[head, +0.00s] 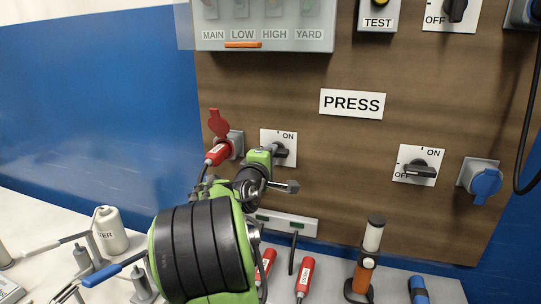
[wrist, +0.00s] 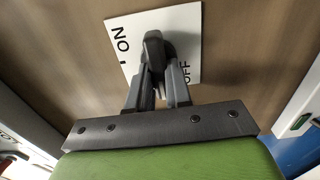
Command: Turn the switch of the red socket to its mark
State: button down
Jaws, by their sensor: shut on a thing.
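The red socket (head: 236,143) is on the brown panel, with its red lid raised and a red plug (head: 217,154) in it. To its right is a white switch plate (head: 266,135) with ON at its upper right and a dark rotary knob (head: 283,154). My gripper (head: 275,152) is at this knob and partly covers the plate. In the wrist view my gripper (wrist: 160,75) is shut on the dark knob (wrist: 153,45), in front of the plate marked ON and OFF (wrist: 187,25). The knob's exact angle to the marks is hard to tell.
A second ON/OFF switch (head: 420,168) and a blue socket (head: 485,182) are to the right. A PRESS sign (head: 352,104) is above.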

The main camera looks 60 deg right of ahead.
jog(key=c, duration=1)
grip_release()
jog(key=shift+c, duration=0.2)
jog(key=s+a+b, duration=0.2)
jog(key=a, duration=1.3)
jog(key=shift+s+a, duration=0.25)
jog(key=shift+a, duration=0.05)
jog(key=shift+f, duration=0.1)
